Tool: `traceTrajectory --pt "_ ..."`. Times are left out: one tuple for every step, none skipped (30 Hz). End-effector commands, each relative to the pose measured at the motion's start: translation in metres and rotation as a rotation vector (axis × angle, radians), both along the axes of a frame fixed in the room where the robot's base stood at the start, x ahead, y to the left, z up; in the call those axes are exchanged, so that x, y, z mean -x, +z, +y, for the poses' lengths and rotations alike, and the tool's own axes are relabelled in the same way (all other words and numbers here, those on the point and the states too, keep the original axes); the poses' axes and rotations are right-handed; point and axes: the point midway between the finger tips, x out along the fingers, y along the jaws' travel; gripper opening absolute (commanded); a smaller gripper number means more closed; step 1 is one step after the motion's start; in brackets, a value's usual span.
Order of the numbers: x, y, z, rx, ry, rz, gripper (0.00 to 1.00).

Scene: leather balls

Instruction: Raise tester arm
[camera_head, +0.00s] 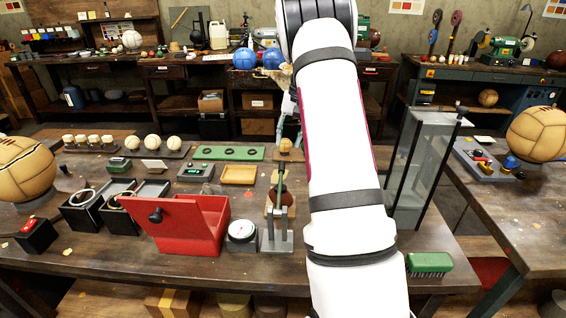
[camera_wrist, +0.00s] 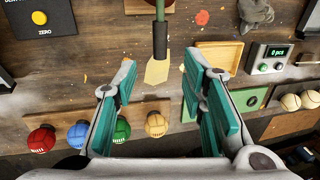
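The tester (camera_head: 277,240) is a grey stand near the front of the bench, just left of my arm in the head view. Its tester arm (camera_head: 280,185) is a thin greenish bar with a black grip, beside a dark red ball (camera_head: 288,198). In the wrist view the tester arm's black grip (camera_wrist: 160,40) points down from the top centre toward my gripper. My gripper (camera_wrist: 160,72) is open, with teal-padded fingers apart and nothing between them. The grip lies just beyond the fingertips, not between the pads. In the head view my arm mostly hides my gripper.
A red bin (camera_head: 185,225) and a round dial gauge (camera_head: 242,232) stand left of the tester. A tall clear case (camera_head: 415,165) stands right of my arm. A yellow tray (camera_wrist: 220,55) and several small coloured balls (camera_wrist: 122,130) lie around my gripper.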

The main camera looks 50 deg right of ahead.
Motion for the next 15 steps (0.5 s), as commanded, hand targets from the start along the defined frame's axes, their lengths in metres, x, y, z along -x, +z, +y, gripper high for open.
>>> traceTrajectory --pt "-0.001 -0.011 0.002 -0.003 0.001 0.004 0.38" --pt "-0.001 -0.017 0.003 -0.002 0.001 0.003 0.38" --pt "-0.003 -0.025 0.004 -0.003 0.002 0.004 0.38" --pt "-0.003 -0.031 0.005 -0.002 0.002 0.005 0.38" --pt "-0.004 -0.037 0.006 -0.002 0.001 0.005 0.38" --pt "-0.005 -0.044 0.006 -0.002 0.001 0.003 0.38" --pt "-0.006 -0.049 0.007 -0.002 0.001 0.003 0.38" --pt "-0.007 -0.055 0.008 -0.002 0.001 0.003 0.38" --pt "-0.008 -0.061 0.009 -0.002 0.001 0.003 0.38" --pt "-0.009 -0.066 0.010 -0.002 0.002 0.003 0.38" --pt "-0.009 -0.070 0.010 -0.001 0.002 0.003 0.38" --pt "-0.010 -0.075 0.011 -0.001 0.003 0.002 0.38" --pt "-0.011 -0.078 0.011 -0.001 0.003 0.002 0.38" --pt "-0.012 -0.081 0.012 -0.001 0.002 0.002 0.38" --pt "-0.012 -0.084 0.012 0.000 0.002 0.001 0.38"
